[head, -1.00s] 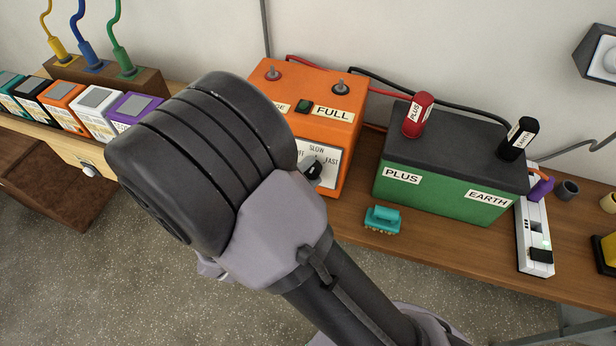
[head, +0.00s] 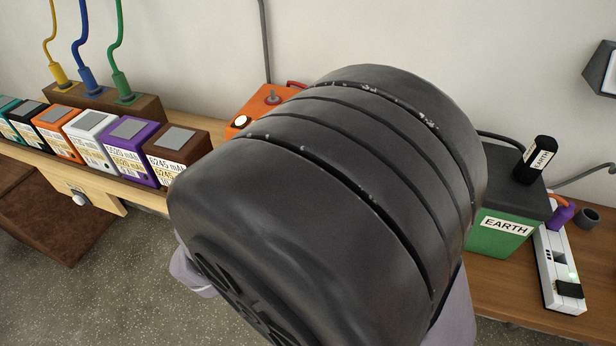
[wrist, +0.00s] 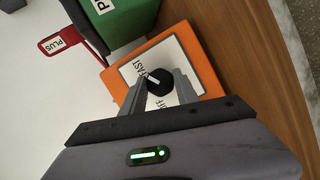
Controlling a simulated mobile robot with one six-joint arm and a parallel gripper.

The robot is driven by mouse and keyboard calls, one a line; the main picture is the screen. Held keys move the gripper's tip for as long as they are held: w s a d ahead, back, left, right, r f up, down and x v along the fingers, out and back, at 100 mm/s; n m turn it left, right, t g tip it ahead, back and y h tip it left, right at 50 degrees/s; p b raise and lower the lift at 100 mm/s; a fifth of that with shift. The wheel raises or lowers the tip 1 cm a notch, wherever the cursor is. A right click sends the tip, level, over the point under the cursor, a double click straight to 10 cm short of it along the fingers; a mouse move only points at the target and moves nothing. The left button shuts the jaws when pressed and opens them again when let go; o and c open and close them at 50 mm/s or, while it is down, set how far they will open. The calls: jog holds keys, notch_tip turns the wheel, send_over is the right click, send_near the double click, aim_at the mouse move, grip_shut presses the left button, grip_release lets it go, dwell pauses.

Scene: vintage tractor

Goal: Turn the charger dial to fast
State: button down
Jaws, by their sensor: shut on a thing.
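The charger is an orange box. Its upper left corner (head: 262,105) shows in the head view, with a lit lamp; my arm hides the rest. In the wrist view its orange front (wrist: 178,38) carries a white dial plate (wrist: 183,57) lettered FAST and OFF; any SLOW lettering is hidden. The black dial knob (wrist: 158,82) sits on the plate between the fingers of my gripper (wrist: 163,86), which is shut on it. The knob's white mark slants toward the upper left in that view, on the FAST side.
A red PLUS clamp (wrist: 62,42) shows in the wrist view. A white power strip (head: 560,262) lies further right. Several small boxed batteries (head: 130,150) line the left shelf.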

dwell(0.4)
jog(key=c, duration=0.9)
grip_release()
jog(key=p+v, duration=0.6)
jog(key=v, duration=1.1)
jog(key=shift+s+a+r, duration=0.1)
jog(key=shift+s, duration=0.1)
